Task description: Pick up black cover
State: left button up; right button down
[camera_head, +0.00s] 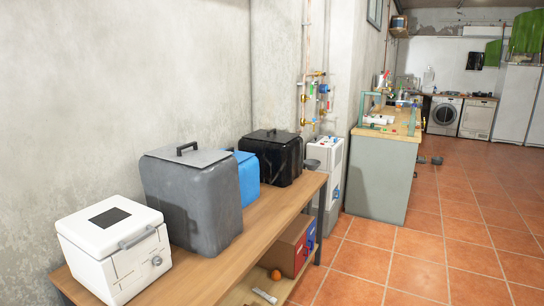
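On a wooden table (258,219) along the left wall stand several boxy items. A glossy black cover (277,155) with a handle on top stands at the table's far end. A larger dark grey cover (193,197) with a black top handle stands closer. Part of a blue cover (248,177) shows between them, mostly hidden by the grey one. What is under the covers is hidden. Neither of my grippers is in view.
A white box (115,248) with a front handle is nearest. A lower shelf holds a brown box (285,252) and an orange ball (276,275). A white appliance (326,165) and a cluttered workbench (380,175) stand beyond.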

aim_at(280, 155)
jog(key=i+l+z, duration=0.4)
jog(key=i, duration=0.7)
jog(key=i+l+z, duration=0.1)
jog(key=i+z, duration=0.3)
jog(key=i, duration=0.75)
